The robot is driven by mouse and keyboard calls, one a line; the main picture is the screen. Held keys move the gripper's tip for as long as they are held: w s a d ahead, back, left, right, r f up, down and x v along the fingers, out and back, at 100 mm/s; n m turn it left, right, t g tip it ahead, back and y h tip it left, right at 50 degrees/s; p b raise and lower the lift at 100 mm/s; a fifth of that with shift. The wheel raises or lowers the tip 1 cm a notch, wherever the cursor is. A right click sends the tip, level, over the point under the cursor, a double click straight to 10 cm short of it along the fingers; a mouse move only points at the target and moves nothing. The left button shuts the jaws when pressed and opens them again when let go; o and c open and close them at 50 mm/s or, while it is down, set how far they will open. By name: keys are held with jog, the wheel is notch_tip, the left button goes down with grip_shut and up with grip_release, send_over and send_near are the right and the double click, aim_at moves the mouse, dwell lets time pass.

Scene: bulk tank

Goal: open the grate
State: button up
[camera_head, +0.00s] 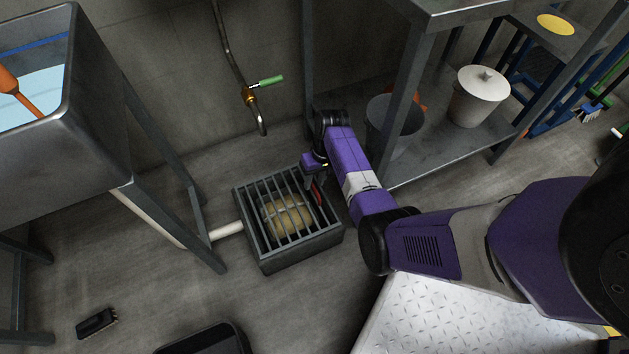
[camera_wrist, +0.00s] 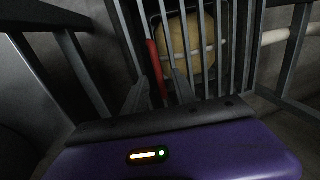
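The grate (camera_head: 262,194), a set of dark parallel metal bars, lies flat and shut over a square box on the floor. It also shows in the wrist view (camera_wrist: 243,50). A red handle (camera_head: 318,197) sits at its right side, and it stands out against the bars in the wrist view (camera_wrist: 155,68). My gripper (camera_head: 316,184) is low at that right edge. In the wrist view its fingers (camera_wrist: 159,92) are apart, with the red handle between them. I cannot tell whether they touch it. A tan round thing (camera_head: 284,215) lies under the bars.
A white pipe (camera_head: 226,230) meets the box's left side. A metal tank (camera_head: 95,60) on legs stands at left, a steel shelf (camera_head: 437,160) with pots at right. A wall pipe with a green-handled valve (camera_head: 270,80) hangs behind. A brush (camera_head: 97,323) lies on the floor.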

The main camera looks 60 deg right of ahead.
grip_shut()
dwell(1.3)
